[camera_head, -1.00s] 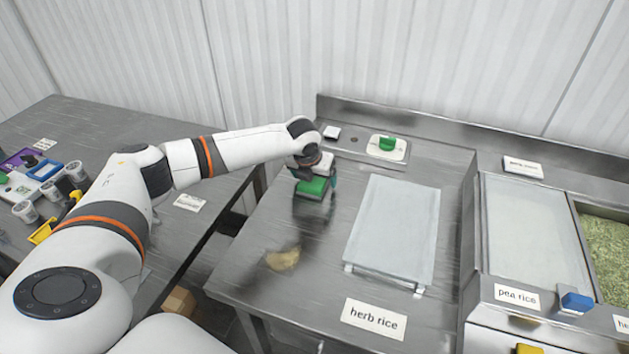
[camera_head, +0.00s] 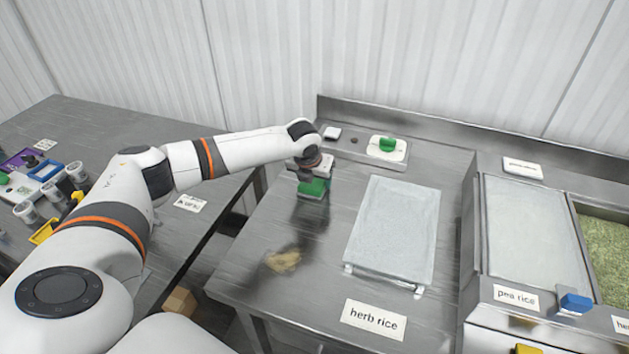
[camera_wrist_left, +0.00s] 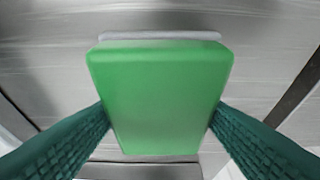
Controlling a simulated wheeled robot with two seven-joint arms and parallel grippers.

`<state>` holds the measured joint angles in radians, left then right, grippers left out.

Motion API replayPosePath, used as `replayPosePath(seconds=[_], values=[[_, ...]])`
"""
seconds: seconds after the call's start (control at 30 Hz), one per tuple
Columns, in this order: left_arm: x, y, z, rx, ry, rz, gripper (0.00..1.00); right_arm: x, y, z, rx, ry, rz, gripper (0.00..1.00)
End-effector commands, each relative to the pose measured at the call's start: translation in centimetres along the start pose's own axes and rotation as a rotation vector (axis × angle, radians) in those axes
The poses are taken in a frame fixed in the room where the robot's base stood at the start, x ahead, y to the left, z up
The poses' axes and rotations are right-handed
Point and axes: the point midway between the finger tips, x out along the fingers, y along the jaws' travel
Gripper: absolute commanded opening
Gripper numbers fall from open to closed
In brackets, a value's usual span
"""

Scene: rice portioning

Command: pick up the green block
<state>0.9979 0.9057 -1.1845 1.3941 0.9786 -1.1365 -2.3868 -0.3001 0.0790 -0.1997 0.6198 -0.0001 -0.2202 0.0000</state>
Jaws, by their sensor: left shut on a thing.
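The green block (camera_head: 313,188) is held in my left gripper (camera_head: 316,183) over the left part of the steel table. In the left wrist view the block (camera_wrist_left: 160,95) fills the middle, with a pale strip along its far edge. The teal ribbed fingers of my left gripper (camera_wrist_left: 160,130) press on its two sides. A dark shadow or reflection lies on the table below the block, apart from it, so the block appears to be above the surface. My right gripper is not in view.
A white plate with a green knob (camera_head: 387,144) sits at the table's back. A covered pan (camera_head: 393,230) lies right of the gripper, behind a "herb rice" label (camera_head: 373,319). A tan lump (camera_head: 283,261) lies in front. A rice bin (camera_head: 606,240) is at far right.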

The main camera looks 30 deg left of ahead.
Motion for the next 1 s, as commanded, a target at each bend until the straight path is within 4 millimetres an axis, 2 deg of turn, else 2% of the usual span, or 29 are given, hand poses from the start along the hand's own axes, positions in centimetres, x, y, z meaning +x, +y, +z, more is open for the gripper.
replayPosePath(seconds=[0.17, 0.4, 0.6, 0.8, 1.0], values=[[-0.2, 0.0, -0.2, -0.001, 0.005, 0.002, 0.38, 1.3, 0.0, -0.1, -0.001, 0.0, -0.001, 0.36], [-5.1, 0.0, -2.3, -0.001, 0.006, 0.003, 0.38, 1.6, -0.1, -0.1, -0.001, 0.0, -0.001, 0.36], [-8.4, 0.1, -3.6, -0.001, 0.004, 0.002, 0.38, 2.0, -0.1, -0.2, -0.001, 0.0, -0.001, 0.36], [-9.7, 0.0, -4.1, 0.0, 0.001, 0.0, 0.38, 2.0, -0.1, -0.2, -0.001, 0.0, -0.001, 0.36], [-9.8, 0.0, -4.1, -0.001, 0.001, 0.0, 0.38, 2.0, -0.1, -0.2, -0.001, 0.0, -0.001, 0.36]])
